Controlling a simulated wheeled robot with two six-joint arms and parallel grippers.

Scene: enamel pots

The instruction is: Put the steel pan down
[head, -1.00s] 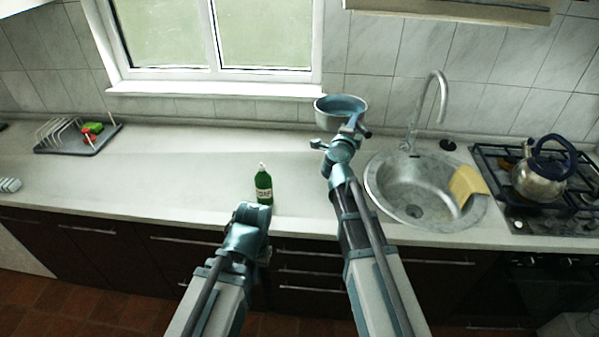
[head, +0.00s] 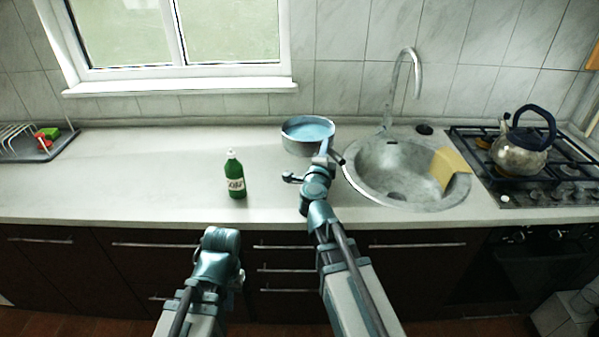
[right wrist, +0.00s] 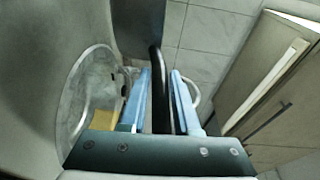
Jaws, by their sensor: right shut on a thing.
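The steel pan (head: 309,146), round with a bluish inside, appears over the back of the counter, left of the sink in the head view. It looks level; I cannot tell whether its base touches the worktop. My right gripper (head: 324,162) is shut on the pan's dark handle. In the right wrist view the black handle (right wrist: 157,75) runs between the two blue fingers of the right gripper (right wrist: 163,90). My left gripper (head: 222,240) is in front of the counter edge, apart from the pan; its fingers are hidden.
A green bottle (head: 235,176) stands on the counter (head: 130,170) left of the pan. The sink (head: 365,187) with a yellow cloth (head: 449,165) is on the right, then a kettle (head: 522,150) on the hob (head: 560,175). A dish rack (head: 40,145) is far left. Much of the left counter is clear.

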